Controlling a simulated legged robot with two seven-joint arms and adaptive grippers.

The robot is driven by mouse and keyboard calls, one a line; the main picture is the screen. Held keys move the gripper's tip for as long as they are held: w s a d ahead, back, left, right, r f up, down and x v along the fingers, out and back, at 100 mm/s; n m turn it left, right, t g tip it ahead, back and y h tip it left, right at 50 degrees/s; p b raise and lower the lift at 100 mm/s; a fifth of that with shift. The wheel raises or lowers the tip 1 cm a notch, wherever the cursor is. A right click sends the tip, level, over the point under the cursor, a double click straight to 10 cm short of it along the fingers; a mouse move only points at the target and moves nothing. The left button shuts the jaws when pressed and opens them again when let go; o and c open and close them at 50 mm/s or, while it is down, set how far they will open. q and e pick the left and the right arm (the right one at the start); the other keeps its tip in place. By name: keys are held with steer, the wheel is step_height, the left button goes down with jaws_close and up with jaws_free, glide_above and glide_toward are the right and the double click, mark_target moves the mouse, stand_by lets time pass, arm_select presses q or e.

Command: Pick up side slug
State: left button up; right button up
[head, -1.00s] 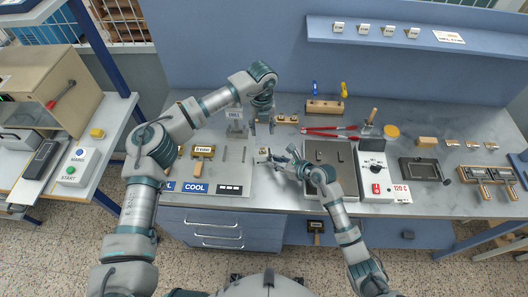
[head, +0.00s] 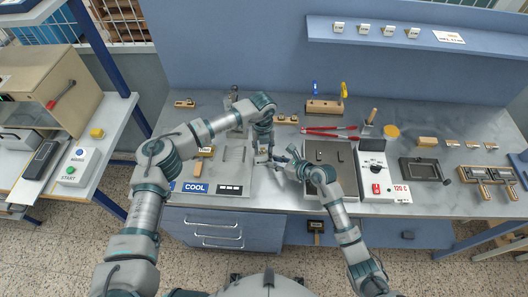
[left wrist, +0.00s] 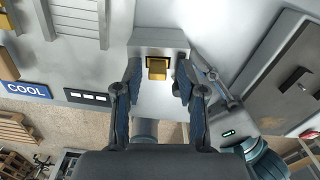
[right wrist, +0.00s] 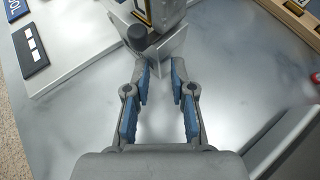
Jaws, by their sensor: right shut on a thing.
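The side slug appears to be the small brass block (left wrist: 157,68) in the left wrist view, seated in a grey metal holder (left wrist: 160,42). My left gripper (left wrist: 157,82) points down over it, jaws open on either side, with a gap between each finger and the brass. In the head view my left gripper (head: 264,150) hides most of the block. My right gripper (head: 287,164) is shut on the metal holder, whose plate (right wrist: 165,55) and dark knob (right wrist: 137,37) show at its fingertips in the right wrist view.
The COOL sign (head: 195,188) and its grey plate lie left of the grippers. The hot plate (head: 330,158) and its control box (head: 376,175) stand close on the right. Red-handled tongs (head: 325,133) and a wooden tool rack (head: 324,107) are behind.

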arm_select(q)
jaws_close()
arm_select(e)
steer(key=shift+s+a+f, duration=0.1)
steer(key=shift+a+f, duration=0.05)
arm_select(q)
step_height(320, 180, up, 10)
stand_by(0.3)
arm_select(e)
steer(key=o, duration=0.9)
arm_select(q)
steer(key=shift+w+a, duration=0.15)
steer(key=shift+a, duration=0.05)
arm_select(e)
steer(key=shift+o, duration=0.2)
steer(key=shift+a, duration=0.1)
